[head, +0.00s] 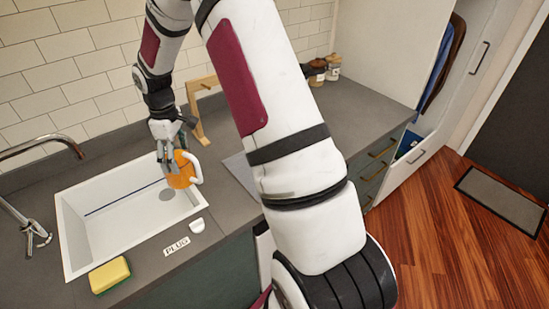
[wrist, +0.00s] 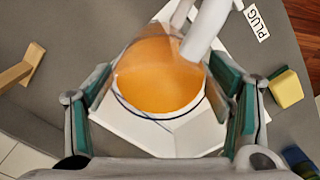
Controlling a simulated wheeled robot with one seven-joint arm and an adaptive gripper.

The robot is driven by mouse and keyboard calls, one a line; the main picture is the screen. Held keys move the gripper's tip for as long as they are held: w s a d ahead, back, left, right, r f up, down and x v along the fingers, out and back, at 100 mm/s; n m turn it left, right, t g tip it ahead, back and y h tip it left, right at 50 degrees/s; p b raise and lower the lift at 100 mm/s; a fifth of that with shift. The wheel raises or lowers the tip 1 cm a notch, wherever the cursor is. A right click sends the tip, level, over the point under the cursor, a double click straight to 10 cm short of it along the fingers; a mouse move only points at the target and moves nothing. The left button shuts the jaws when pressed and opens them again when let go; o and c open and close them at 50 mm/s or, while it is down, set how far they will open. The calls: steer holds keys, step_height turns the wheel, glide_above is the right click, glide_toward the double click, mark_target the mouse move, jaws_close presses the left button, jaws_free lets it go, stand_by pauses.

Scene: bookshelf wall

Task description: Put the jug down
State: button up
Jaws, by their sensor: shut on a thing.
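The jug (head: 181,177) is orange with a white handle on its right side in the head view. My gripper (head: 170,150) is shut on the jug and holds it over the far right part of the white sink (head: 110,233), close to its edge. In the wrist view, the jug (wrist: 155,75) sits between the green-padded fingers of my gripper (wrist: 168,98), its round orange face towards the camera and its handle pointing to the upper right. The jug's underside is hidden, so I cannot tell its height above the sink or whether it touches anything.
A metal tap (head: 45,144) stands left of the sink. A yellow sponge (head: 110,275), a PLUG label (head: 177,246) and a small white piece (head: 197,226) lie along the front counter. A wooden stand (head: 198,125) is behind the jug. Jars (head: 332,70) stand at the back right. Grey counter (head: 352,103) is clear there.

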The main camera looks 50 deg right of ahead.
steer(key=s+d+n+b, duration=0.2)
steer(key=s+d+n, duration=0.3)
steer(key=s+n, duration=0.3)
steer(key=s+d+n+b, duration=0.1)
steer(key=s+d+n, duration=0.45)
steer(key=s, duration=0.45)
steer(key=w+d+f, duration=0.3)
steer(key=d, duration=0.4)
steer(key=w+d+f, duration=0.3)
steer(key=w+d, duration=0.1)
steer(key=d, duration=0.3)
steer(key=shift+w, duration=0.3)
steer(key=shift+d, duration=0.1)
steer(key=o, duration=1.9)
steer(key=shift+f, duration=0.1)
steer(key=shift+o, duration=0.2)
